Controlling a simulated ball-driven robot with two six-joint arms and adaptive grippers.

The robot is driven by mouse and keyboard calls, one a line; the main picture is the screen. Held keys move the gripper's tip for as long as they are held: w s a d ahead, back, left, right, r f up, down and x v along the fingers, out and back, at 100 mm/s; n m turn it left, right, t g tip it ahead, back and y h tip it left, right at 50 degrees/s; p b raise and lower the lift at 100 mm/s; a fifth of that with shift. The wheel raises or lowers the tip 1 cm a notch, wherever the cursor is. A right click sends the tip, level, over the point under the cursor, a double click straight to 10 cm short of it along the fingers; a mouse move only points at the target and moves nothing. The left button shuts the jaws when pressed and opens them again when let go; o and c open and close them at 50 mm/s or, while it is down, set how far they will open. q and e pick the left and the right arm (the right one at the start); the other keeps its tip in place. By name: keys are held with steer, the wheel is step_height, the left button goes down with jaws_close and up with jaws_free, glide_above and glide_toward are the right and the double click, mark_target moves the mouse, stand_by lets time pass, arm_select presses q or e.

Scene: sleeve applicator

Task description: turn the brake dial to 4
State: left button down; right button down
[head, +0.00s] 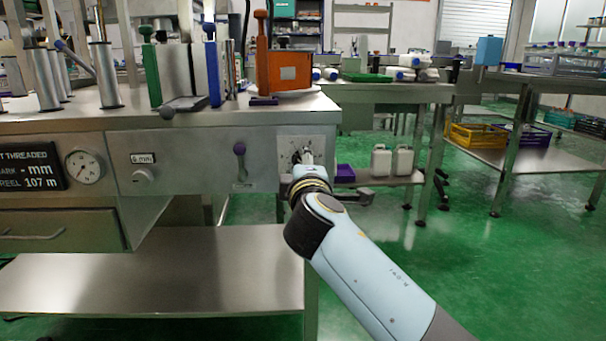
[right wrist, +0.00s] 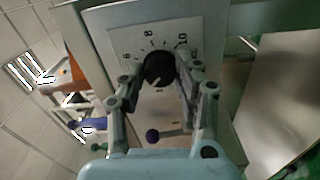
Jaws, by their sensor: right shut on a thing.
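The brake dial is a black round knob (right wrist: 158,68) on a pale scale plate (right wrist: 190,28), seen close in the right wrist view. The figures 8 and 10 show beside it, with others partly hidden by the fingers. A small white mark on the knob points toward the bottom of that view; the figure it points at cannot be read. My right gripper (right wrist: 160,77) is shut on the knob, one finger on each side. In the head view the dial's plate (head: 291,143) is at the bench's right end, the knob mostly hidden by my right gripper (head: 307,160). My left gripper is out of view.
A purple-balled lever (head: 239,149) stands on the panel left of the dial and shows below the knob in the right wrist view (right wrist: 152,136). An orange block (head: 290,72) sits on the bench above.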

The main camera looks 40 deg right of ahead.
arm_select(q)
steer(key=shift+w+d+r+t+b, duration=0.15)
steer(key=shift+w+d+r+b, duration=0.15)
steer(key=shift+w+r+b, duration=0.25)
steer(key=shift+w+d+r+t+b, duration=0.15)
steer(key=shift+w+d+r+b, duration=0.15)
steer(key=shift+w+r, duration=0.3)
arm_select(e)
steer(key=shift+f+m, duration=0.2)
steer(key=shift+m, duration=1.7)
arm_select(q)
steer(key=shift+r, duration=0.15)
arm_select(e)
steer(key=c, duration=0.9)
jaws_free()
steer(key=shift+c, duration=0.2)
steer(key=shift+r, duration=0.1)
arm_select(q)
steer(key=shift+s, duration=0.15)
arm_select(e)
steer(key=shift+s+a, duration=0.1)
steer(key=shift+s, duration=0.05)
steer(key=v, duration=0.7)
steer(key=shift+s+a, duration=0.1)
